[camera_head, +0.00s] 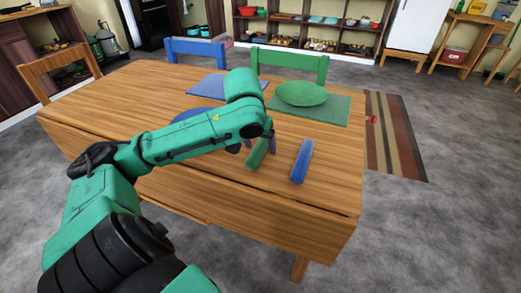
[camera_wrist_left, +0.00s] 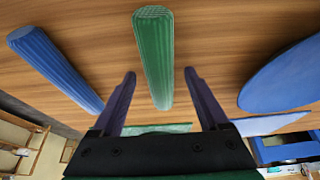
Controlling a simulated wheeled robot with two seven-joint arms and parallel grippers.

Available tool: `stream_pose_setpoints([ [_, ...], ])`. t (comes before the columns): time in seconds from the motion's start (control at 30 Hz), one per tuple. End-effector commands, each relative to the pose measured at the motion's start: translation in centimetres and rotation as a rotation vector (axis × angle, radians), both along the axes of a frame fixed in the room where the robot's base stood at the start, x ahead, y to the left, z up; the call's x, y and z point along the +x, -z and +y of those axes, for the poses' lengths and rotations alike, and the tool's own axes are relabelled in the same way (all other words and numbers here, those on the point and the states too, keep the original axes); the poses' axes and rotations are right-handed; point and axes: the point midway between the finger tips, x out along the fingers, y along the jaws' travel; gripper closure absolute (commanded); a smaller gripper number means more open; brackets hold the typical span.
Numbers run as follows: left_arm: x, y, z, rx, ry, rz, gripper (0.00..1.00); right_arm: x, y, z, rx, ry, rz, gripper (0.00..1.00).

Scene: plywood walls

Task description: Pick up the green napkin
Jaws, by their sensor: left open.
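The green napkin (camera_head: 256,154), rolled into a bar, lies on the wooden table near its front edge, partly hidden by my left gripper. In the left wrist view the green napkin (camera_wrist_left: 154,50) runs lengthwise between the two fingers. My left gripper (camera_head: 261,143) is open, over the napkin. In the wrist view its fingertips (camera_wrist_left: 160,74) are spread on either side of the napkin, with a gap to each side. My right gripper is not in view.
A rolled blue napkin (camera_head: 302,161) lies to the right of the green one. A blue plate (camera_wrist_left: 284,80) is on the other side, mostly behind my arm in the head view. A green plate (camera_head: 301,93) on a green placemat (camera_head: 330,110) is farther back. Chairs stand behind the table.

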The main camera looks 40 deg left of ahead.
Motion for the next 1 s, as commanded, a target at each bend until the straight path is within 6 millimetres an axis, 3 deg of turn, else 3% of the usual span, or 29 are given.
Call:
stream_pose_setpoints([
  [0.07, 0.0, -0.1, 0.0, 0.000, 0.000, 0.000, 0.27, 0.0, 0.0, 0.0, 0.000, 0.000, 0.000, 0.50],
  [0.2, 0.0, -0.1, 0.0, 0.000, 0.000, 0.000, 0.80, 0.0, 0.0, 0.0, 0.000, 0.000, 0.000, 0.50],
  [0.27, 0.0, -0.1, 0.0, 0.000, 0.000, 0.000, 1.00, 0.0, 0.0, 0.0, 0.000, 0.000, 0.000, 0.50],
  [0.57, 0.0, -0.1, 0.0, 0.000, 0.000, -0.001, 1.00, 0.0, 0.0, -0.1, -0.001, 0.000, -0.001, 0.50],
  [0.73, 0.1, -1.4, 0.0, 0.000, -0.001, -0.003, 1.00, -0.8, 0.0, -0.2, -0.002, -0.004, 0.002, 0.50],
  [0.87, 0.1, -4.6, 0.0, 0.000, -0.001, -0.008, 1.00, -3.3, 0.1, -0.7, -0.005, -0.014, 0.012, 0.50],
  [1.0, 0.1, -10.0, 0.0, -0.001, 0.000, -0.010, 1.00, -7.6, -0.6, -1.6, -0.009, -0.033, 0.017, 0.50],
])
